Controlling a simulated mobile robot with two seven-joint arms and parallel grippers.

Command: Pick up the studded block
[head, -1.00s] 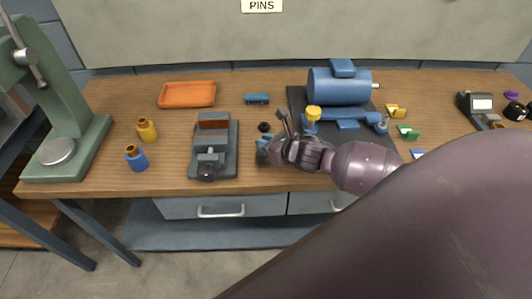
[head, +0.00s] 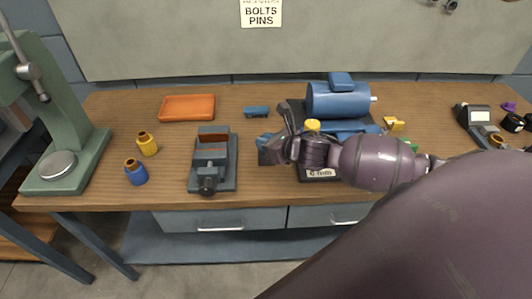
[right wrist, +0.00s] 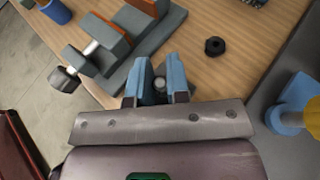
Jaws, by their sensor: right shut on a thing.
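My right gripper (head: 267,147) comes in from the right, over the front middle of the bench between the vise and the dark mat. It points down, and its pale blue fingers (right wrist: 161,88) show in the right wrist view. They are shut on a small block with a round grey stud on top, which I take as the studded block (right wrist: 160,84). Most of the block is hidden between the fingers. I cannot tell whether it touches the bench top. My left gripper is not in view.
A grey vise (head: 212,160) stands left of the gripper. A black ring (right wrist: 215,46) lies close by. A blue bar (head: 257,112) and orange tray (head: 187,108) lie behind. A blue motor casing (head: 338,100) stands at the right.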

